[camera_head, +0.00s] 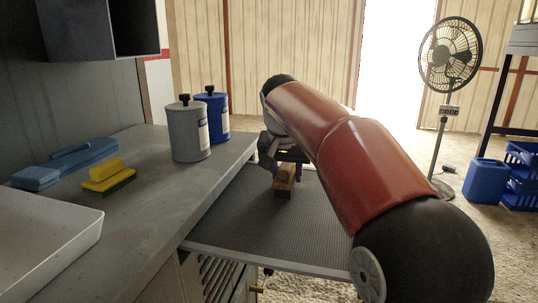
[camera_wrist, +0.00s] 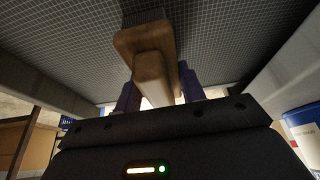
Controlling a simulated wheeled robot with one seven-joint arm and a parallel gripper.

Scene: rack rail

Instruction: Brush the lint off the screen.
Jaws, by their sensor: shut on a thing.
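The screen (camera_head: 232,222) is a dark grey mesh panel in a pale frame, lying flat beside the workbench. In the wrist view its mesh (camera_wrist: 230,40) fills the upper part. My gripper (camera_head: 283,168) is over the far part of the screen, shut on a wooden brush (camera_head: 284,182). The wrist view shows the brush's tan handle (camera_wrist: 152,72) between my two purple fingers (camera_wrist: 160,90), with a dark bristle end against or close to the mesh. I cannot tell whether it touches. No lint can be made out on the visible mesh.
The grey workbench (camera_head: 150,215) at left holds a grey canister (camera_head: 190,135), a blue canister (camera_head: 213,118), a yellow brush (camera_head: 108,178), blue blocks (camera_head: 70,165) and a white tray (camera_head: 45,225). A fan (camera_head: 448,60) and blue containers (camera_head: 485,182) stand at right.

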